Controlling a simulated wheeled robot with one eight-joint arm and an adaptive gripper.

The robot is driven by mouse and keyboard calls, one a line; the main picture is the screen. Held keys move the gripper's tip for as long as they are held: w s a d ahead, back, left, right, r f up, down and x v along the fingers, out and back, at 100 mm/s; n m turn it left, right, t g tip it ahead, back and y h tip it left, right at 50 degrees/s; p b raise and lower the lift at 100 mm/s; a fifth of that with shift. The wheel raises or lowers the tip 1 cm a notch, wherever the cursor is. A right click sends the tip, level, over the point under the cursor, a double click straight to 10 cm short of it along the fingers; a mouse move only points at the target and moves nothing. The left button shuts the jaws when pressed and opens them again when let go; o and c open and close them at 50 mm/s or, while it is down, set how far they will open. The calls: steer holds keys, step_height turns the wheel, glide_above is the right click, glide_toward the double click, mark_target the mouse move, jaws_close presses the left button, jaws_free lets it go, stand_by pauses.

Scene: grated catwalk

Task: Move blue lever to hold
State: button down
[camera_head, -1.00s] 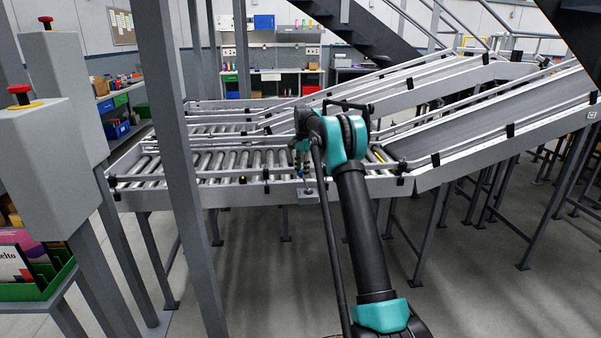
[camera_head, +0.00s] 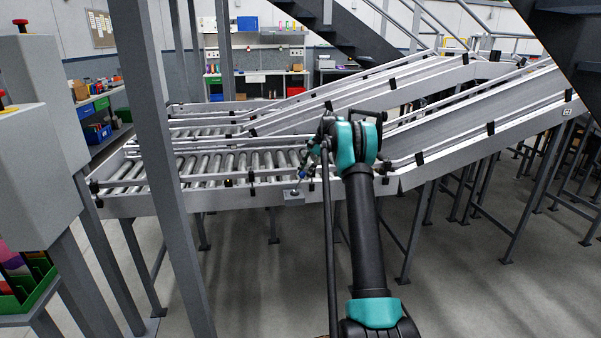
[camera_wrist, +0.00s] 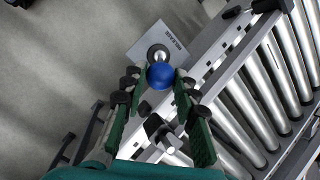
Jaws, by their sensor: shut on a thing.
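In the head view the lever's grey mounting plate (camera_head: 293,198) sits at the front edge of the roller conveyor, and the lever is small and partly hidden by my arm.
The roller conveyor (camera_head: 215,166) runs behind the lever, with a sloped belt (camera_head: 480,115) at right. A grey post (camera_head: 166,150) stands left of my arm. Grey boxes with red buttons (camera_head: 32,150) stand at far left. Bare floor lies below the conveyor.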

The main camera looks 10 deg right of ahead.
steer(key=shift+d+f, duration=0.15)
steer(key=shift+d, duration=0.3)
steer(key=c, duration=1.2)
jaws_free()
steer(key=v, duration=1.2)
